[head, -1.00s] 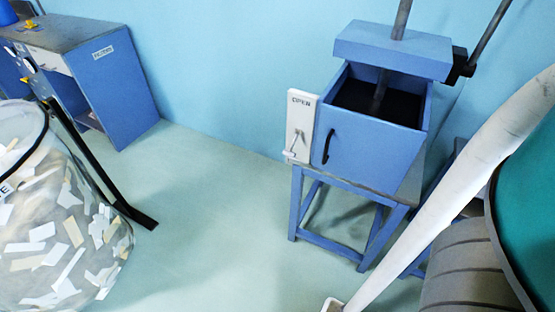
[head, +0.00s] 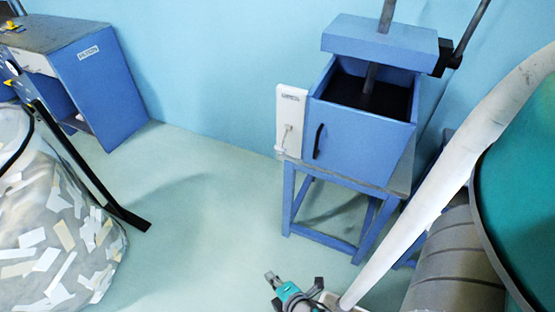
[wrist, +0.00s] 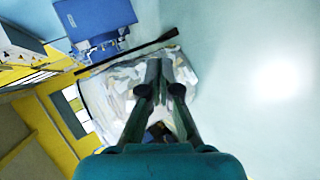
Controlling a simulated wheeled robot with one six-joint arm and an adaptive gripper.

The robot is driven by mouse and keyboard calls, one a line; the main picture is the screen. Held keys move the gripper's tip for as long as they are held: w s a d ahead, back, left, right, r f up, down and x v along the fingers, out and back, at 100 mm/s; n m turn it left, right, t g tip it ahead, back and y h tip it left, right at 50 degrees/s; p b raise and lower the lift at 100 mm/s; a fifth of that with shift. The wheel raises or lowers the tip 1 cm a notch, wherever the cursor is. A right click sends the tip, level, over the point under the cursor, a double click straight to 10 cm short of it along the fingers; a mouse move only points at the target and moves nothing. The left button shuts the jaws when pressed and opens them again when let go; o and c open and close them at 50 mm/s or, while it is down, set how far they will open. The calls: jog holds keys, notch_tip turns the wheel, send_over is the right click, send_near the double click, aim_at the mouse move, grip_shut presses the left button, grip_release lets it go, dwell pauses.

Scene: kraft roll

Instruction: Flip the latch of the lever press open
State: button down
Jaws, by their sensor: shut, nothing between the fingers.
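The blue lever press (head: 362,138) stands on a blue stand in front of the wall. A white latch plate (head: 290,105) is at the left edge of its front, with a small, blurred label near the top. The small metal latch (head: 287,138) sits on the lower part of this plate; its exact position is too small to tell. My gripper (head: 271,277) is low in the head view, below the press and well apart from the latch. In the wrist view my gripper (wrist: 160,68) has its fingers together and empty; the press is not in that view.
A clear bag of paper scraps (head: 55,235) stands at the left, beside a black bar (head: 85,165) reaching the floor. A blue desk (head: 105,95) is behind it. The floor (head: 205,225) between bag and press is clear. The press has a black handle (head: 319,141).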

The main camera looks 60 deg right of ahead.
aim_at(284, 138)
jog(key=w+d+f+n+g+h, duration=0.2)
jog(key=w+d+n+h, duration=0.2)
jog(key=w+d, duration=0.4)
jog(key=w+d+r+n+g+h, duration=0.1)
jog(key=w+d+r+g+h, duration=0.2)
jog(key=d, duration=0.5)
jog(key=w+d+r+n+g+h, duration=0.2)
jog(key=w+d+r+g+h, duration=0.2)
jog(key=d+r, duration=0.4)
jog(key=shift+w+d+r, duration=0.15)
jog(key=shift+w+d, duration=0.4)
jog(key=shift+w, duration=0.1)
jog(key=d+r, duration=0.2)
jog(key=d, duration=0.7)
jog(key=shift+w+r, duration=0.25)
jog(key=shift+w, duration=0.15)
jog(key=shift+r, duration=0.1)
